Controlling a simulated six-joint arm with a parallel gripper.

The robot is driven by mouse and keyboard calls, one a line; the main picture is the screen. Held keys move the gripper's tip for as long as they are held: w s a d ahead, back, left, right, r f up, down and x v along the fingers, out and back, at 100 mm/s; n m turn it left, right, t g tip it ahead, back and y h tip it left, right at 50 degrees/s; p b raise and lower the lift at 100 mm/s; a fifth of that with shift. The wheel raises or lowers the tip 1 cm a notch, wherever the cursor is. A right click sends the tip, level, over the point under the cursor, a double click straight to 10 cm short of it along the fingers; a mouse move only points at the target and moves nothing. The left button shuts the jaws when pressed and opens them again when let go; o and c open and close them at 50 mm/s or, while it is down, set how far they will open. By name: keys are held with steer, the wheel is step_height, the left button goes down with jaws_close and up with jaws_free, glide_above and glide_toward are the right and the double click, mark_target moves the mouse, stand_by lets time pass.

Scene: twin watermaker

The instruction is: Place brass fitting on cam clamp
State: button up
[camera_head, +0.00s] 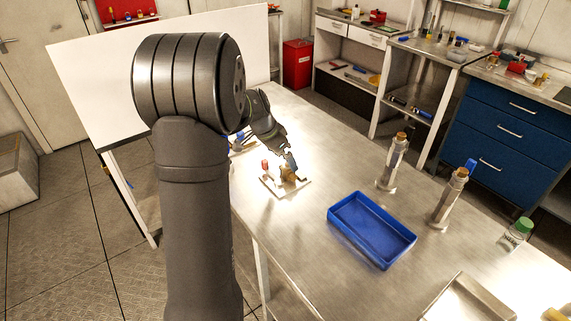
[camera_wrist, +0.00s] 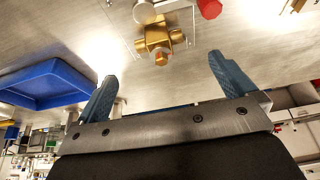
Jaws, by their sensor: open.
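The brass fitting (camera_wrist: 158,40) shows in the wrist view as a gold cross-shaped piece with a hex end, at the top centre. In the head view the fitting (camera_head: 288,174) sits on the cam clamp's pale base plate (camera_head: 272,188). The clamp's red-tipped handle (camera_head: 265,165) stands at its left; the red tip (camera_wrist: 209,8) also shows in the wrist view. My gripper (camera_wrist: 162,68) is open, its two blue fingers wide apart and empty. The fitting lies ahead of the gap, apart from both fingers. In the head view my gripper (camera_head: 289,160) is just above the fitting, partly covering it.
A blue tray (camera_head: 350,238) lies on the metal table to the right. A green-capped jar (camera_head: 518,233) and a metal tray (camera_head: 468,300) are farther right. The table between clamp and blue tray is clear.

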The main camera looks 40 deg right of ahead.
mark_target(288, 167)
steer(key=shift+v, duration=2.2)
steer(key=x, duration=1.1)
steer(key=shift+d+f, duration=0.15)
steer(key=shift+f, duration=0.2)
steer(key=shift+d, duration=0.1)
steer(key=shift+r, duration=1.55)
